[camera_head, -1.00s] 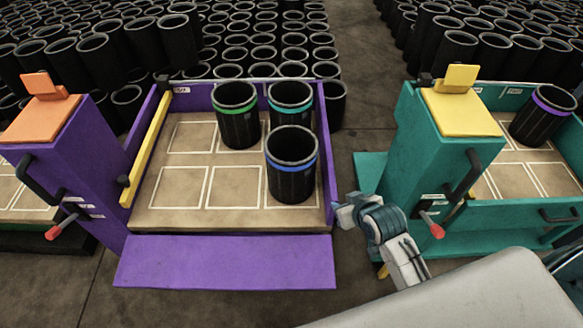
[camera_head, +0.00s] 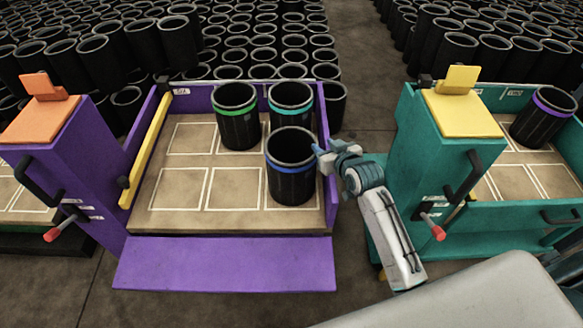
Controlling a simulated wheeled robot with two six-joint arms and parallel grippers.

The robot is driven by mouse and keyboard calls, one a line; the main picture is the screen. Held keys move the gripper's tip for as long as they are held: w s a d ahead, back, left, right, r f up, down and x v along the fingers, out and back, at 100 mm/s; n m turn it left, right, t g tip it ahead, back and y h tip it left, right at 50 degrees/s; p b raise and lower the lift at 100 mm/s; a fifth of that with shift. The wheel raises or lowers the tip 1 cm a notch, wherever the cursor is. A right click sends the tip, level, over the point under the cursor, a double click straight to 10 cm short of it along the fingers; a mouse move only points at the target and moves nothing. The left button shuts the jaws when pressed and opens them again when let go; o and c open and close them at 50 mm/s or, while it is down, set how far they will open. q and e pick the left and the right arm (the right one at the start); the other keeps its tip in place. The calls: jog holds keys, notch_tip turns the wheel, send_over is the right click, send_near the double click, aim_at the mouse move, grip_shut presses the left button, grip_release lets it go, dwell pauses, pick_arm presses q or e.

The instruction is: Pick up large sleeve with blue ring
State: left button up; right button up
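The large black sleeve with the blue ring (camera_head: 291,180) stands upright in the front right cell of the purple tray (camera_head: 166,217). My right gripper (camera_head: 320,158) reaches in from the lower right, over the tray's right wall. Its fingertips are at the right side of this sleeve's rim, close to it. I cannot tell whether they touch it or how far apart the fingers are. The sleeve stands on the tray floor and looks unlifted. My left gripper is not in view.
A green-ringed sleeve (camera_head: 237,130) and a teal-ringed sleeve (camera_head: 291,120) stand just behind in the same tray. A teal station (camera_head: 425,155) holds a purple-ringed sleeve (camera_head: 541,126) on the right. Many black sleeves fill the back. The tray's left cells are empty.

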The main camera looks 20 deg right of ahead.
aim_at(317, 141)
jog(key=x, duration=0.5)
jog(key=shift+f, duration=0.1)
grip_shut()
jog(key=shift+s+f, duration=0.15)
dwell(1.0)
